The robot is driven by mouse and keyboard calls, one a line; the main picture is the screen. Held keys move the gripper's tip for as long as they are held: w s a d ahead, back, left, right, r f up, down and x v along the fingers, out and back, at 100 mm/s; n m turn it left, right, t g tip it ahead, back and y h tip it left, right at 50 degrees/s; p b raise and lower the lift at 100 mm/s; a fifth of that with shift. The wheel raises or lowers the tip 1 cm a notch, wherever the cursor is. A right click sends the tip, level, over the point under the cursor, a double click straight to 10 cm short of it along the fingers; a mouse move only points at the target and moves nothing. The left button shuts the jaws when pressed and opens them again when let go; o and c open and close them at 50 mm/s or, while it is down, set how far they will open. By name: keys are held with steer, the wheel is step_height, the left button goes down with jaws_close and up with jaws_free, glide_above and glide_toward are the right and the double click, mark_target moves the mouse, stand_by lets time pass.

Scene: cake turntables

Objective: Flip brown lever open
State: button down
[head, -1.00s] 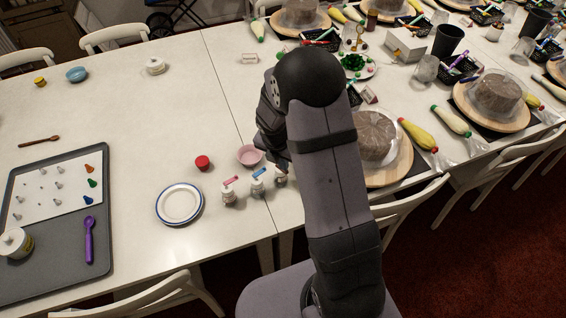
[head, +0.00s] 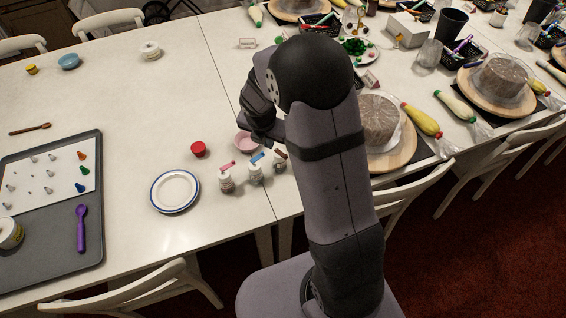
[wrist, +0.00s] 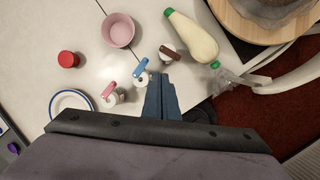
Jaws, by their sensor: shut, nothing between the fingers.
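Three small white bottles with coloured levers stand in a row on the white table. The brown lever (wrist: 172,51) is on the bottle at the right end and points right in the wrist view. In the head view the brown lever (head: 279,154) shows just beside my arm. The blue lever (wrist: 145,69) is on the middle bottle, and the pink lever (wrist: 110,92) is on the left one. My gripper (wrist: 160,78) is shut and empty. In the wrist view its fingertips appear just below the brown-lever bottle, next to the blue-lever one. I cannot tell whether they touch.
A pink bowl (wrist: 118,30), a red cap (wrist: 68,59) and a white plate (head: 175,191) are near the bottles. A yellowish piping bag (wrist: 192,36) lies just right of the brown lever. A cake turntable (wrist: 245,26) stands further right.

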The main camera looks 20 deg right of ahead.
mark_target(281, 153)
steer(key=s+f+n+h+b, duration=0.1)
steer(key=s+b, duration=0.1)
steer(key=s, duration=0.4)
steer(key=shift+s, duration=0.1)
steer(key=w+d+f, duration=0.4)
steer(key=w+f, duration=0.2)
steer(key=f, duration=0.3)
steer(key=shift+d+f+b, duration=0.15)
steer(key=shift+d+b, duration=0.15)
steer(key=shift+b, duration=0.1)
